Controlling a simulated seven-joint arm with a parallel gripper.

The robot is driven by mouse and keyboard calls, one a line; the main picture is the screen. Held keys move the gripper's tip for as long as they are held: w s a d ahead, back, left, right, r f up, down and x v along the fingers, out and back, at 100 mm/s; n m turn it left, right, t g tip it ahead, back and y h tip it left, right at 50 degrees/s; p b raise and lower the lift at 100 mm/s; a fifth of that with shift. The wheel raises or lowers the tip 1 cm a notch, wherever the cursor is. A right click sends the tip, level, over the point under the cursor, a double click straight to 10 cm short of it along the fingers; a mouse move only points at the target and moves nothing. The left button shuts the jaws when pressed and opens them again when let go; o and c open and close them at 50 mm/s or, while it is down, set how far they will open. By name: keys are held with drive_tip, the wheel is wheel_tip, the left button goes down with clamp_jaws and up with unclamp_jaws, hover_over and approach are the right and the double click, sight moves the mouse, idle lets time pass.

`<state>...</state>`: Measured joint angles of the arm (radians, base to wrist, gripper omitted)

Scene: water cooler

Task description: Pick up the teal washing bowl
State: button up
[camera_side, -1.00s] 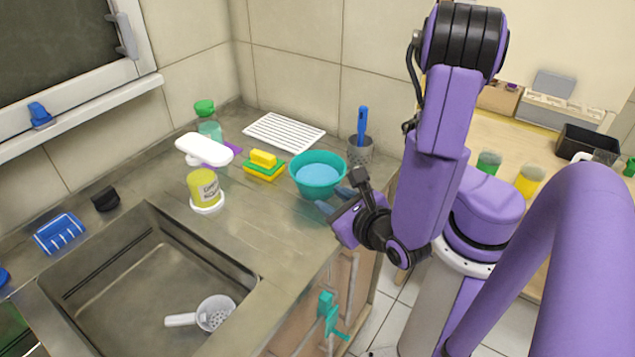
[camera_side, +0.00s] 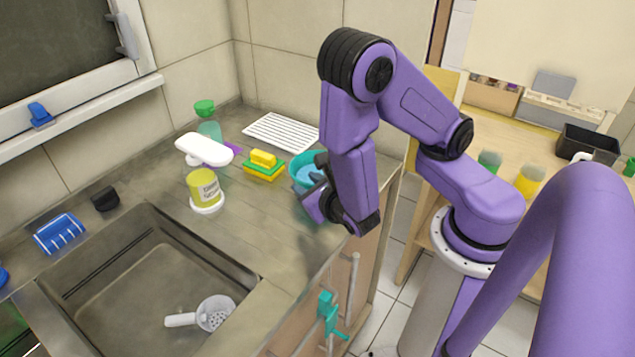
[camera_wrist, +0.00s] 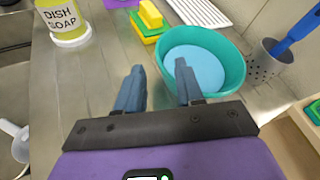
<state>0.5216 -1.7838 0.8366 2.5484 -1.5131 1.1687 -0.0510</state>
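The teal washing bowl (camera_side: 300,165) stands on the counter near its right edge, partly hidden behind my arm in the side view. In the wrist view the bowl (camera_wrist: 238,66) lies ahead and to the right, with a light blue round inside. My gripper (camera_wrist: 160,85) is open, its two blue fingers apart and nothing between them. The right finger overlaps the bowl's near left rim in the picture; I cannot tell whether they touch. The left finger is over bare counter. In the side view the gripper (camera_side: 318,190) is beside the bowl, its fingertips largely hidden.
Left of the bowl are stacked sponges (camera_side: 263,165) and a dish soap jar (camera_side: 203,188). A white rack (camera_side: 281,132) lies behind. A perforated holder with a blue-handled tool (camera_wrist: 265,65) stands right of the bowl. The sink (camera_side: 150,270) is at front left; bare counter lies between.

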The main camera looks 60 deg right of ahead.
sight(297, 179)
drive_tip(key=shift+x, duration=2.5)
clamp_jaws()
